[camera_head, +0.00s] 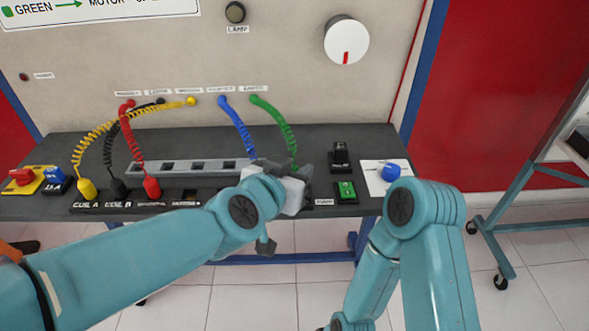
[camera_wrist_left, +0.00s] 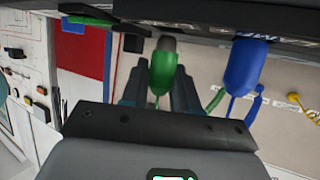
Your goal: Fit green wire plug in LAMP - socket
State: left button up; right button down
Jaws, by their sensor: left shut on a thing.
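The green wire plug (camera_wrist_left: 163,72) is between the fingers of my left gripper (camera_wrist_left: 158,92) in the left wrist view. Its dark tip points at the dark socket strip (camera_wrist_left: 215,22); I cannot tell whether it touches. In the head view my left gripper (camera_head: 284,180) is over the right part of the socket row, and the green wire (camera_head: 284,125) runs down to it from the panel. The gripper hides the plug and the LAMP - socket there. The blue plug (camera_wrist_left: 243,65) is beside the green one at the strip. My right gripper is not in view.
Yellow (camera_head: 87,189), black (camera_head: 119,188) and red (camera_head: 152,187) plugs stand in the row at left. A black switch (camera_head: 340,156), a green switch (camera_head: 345,191) and a blue knob (camera_head: 390,172) are to the right. My right arm is below them.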

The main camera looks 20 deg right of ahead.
pick_arm(q)
jog(key=shift+f+b, duration=0.8)
jog(key=shift+f, duration=0.1)
dwell(0.3)
jog(key=o, duration=0.8)
jog(key=shift+c, duration=0.2)
jog(key=shift+r, duration=0.1)
jog(key=shift+s+a+r+p, duration=1.05)
jog(key=shift+s+a+r, duration=0.1)
jog(key=shift+s+r, duration=0.1)
jog(key=shift+s+a+r, duration=0.1)
jog(key=shift+s+a, duration=0.15)
jog(key=shift+s, duration=0.1)
